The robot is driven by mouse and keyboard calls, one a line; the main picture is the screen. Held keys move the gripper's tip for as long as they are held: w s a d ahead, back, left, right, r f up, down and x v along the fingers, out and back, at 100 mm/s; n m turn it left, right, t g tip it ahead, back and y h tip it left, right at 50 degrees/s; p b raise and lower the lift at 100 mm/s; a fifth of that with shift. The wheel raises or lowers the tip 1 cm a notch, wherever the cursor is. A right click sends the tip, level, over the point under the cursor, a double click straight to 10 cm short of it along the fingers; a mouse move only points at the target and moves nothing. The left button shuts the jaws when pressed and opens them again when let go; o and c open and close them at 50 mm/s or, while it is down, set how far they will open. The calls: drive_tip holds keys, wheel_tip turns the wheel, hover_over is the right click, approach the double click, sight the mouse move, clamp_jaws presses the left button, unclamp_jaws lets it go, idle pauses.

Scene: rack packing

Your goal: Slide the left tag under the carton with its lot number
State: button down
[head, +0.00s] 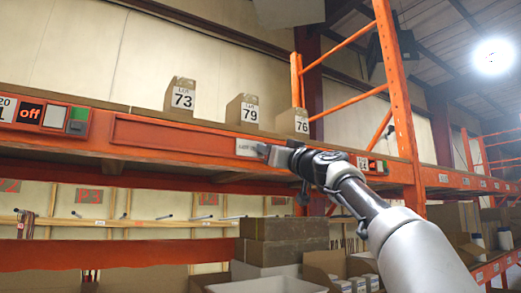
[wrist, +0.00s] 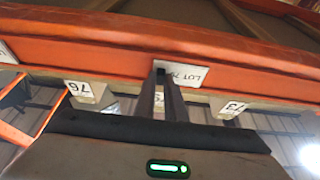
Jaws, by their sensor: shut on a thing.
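Three brown cartons stand on the upper shelf in the head view, lot 73 (head: 181,98) at left, lot 79 (head: 243,112) in the middle and lot 76 (head: 293,124) at right. My gripper (head: 272,155) is shut on the white tag (head: 247,147), at the front of the orange beam below carton 79. In the wrist view, my gripper (wrist: 168,75) covers part of the tag (wrist: 188,74). The tag reads LOT and a number starting with 7; its last digit is hard to read.
The orange shelf beam (head: 170,138) runs across the view. Another white label (head: 362,163) is right of my gripper. An orange upright (head: 400,100) stands at right. Boxes (head: 285,240) stand below.

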drive_tip(key=shift+w+d, duration=0.45)
drive_tip(key=shift+d, duration=0.3)
drive_tip(key=c, duration=1.8)
unclamp_jaws()
drive_tip(key=b+v, duration=1.4)
drive_tip(key=v, duration=0.3)
drive_tip(key=shift+s+b, duration=0.2)
drive_tip(key=shift+b, duration=0.2)
drive_tip(key=shift+d, duration=0.1)
